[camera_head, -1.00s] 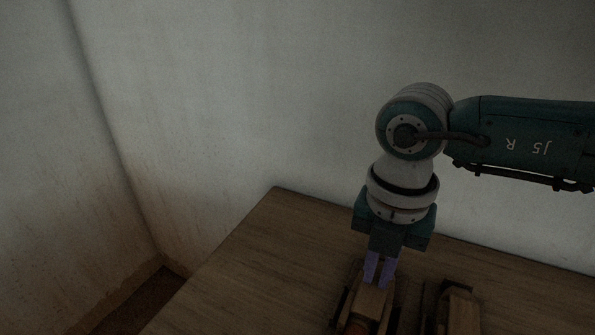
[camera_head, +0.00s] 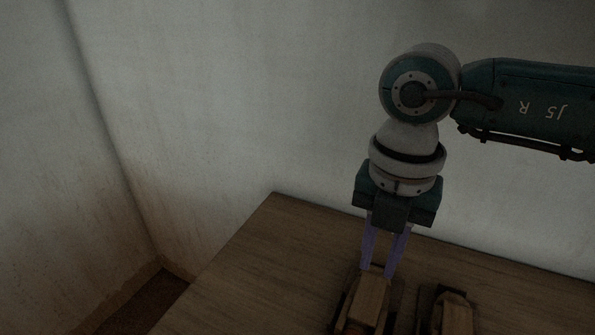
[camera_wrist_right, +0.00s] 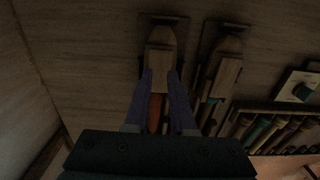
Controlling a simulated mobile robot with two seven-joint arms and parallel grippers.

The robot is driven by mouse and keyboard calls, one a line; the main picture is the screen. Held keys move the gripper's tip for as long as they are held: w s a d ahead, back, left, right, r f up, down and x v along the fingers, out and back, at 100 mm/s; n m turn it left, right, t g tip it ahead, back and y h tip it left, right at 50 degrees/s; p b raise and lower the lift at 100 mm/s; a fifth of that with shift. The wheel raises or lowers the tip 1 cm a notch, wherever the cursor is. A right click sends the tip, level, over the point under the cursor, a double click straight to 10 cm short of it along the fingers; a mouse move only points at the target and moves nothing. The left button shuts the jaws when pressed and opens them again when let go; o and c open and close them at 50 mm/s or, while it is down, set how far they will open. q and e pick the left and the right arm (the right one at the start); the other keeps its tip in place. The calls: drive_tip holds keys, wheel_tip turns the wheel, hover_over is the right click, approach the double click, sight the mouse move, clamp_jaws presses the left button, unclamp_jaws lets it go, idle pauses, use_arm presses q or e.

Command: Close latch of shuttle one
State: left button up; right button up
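Two wooden shuttles lie side by side on the table. The left shuttle (camera_head: 367,303) is under my right gripper (camera_head: 378,273), and its tapered block also shows in the right wrist view (camera_wrist_right: 161,45). An orange-red part lies in its slot, between my fingers in that view. The right shuttle (camera_head: 452,315) is apart from the gripper and also shows in the wrist view (camera_wrist_right: 229,60). My right fingers point down with a gap between them, empty, just over the left shuttle's far end; contact cannot be told. The latch cannot be made out. My left gripper is out of view.
The wooden table (camera_head: 265,255) is bare left of the shuttles. A pale wall rises behind it. In the wrist view, a tray (camera_wrist_right: 262,111) with several coloured rods and a pale box with a blue-green knob (camera_wrist_right: 301,90) lie at right.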

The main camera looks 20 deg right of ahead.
sight(371, 286)
wheel_tip(371, 286, up, 5)
drive_tip(key=shift+r+p, duration=0.1)
drive_tip(key=shift+p, duration=0.35)
